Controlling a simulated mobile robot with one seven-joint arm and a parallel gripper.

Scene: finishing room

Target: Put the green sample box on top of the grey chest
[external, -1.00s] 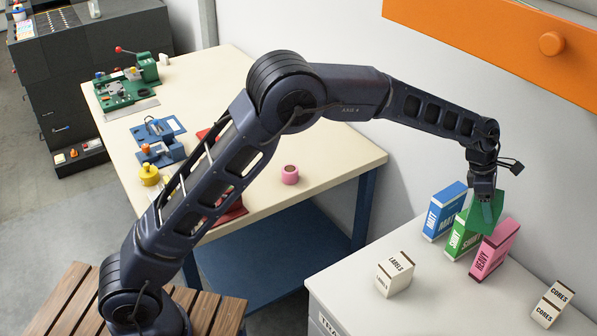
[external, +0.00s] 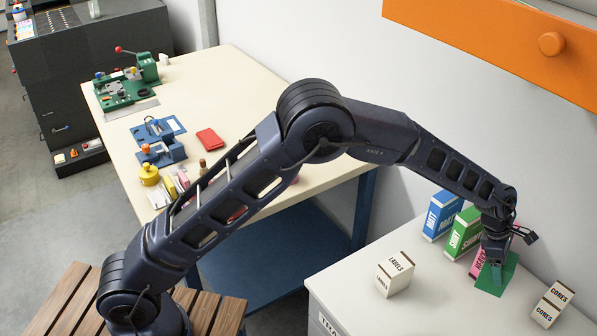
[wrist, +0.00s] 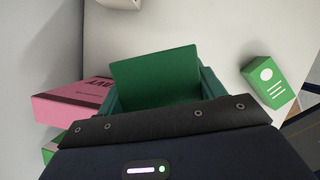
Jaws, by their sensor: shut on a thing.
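My gripper (external: 494,262) is shut on a plain dark green box, which I take as the green sample box (external: 508,272). In the wrist view the box (wrist: 155,78) sits between the teal fingers. It is low over the pale top of the grey chest (external: 440,300); I cannot tell whether it touches. A pink box (wrist: 72,103) is close beside it on the left in the wrist view, and my gripper partly hides it in the external view.
A blue box (external: 443,212) and a lettered green box (external: 463,232) stand behind the pink one. A white LABELS box (external: 394,275) and a CORES box (external: 553,304) stand on the chest. The wrist view shows another green box with white marks (wrist: 268,82).

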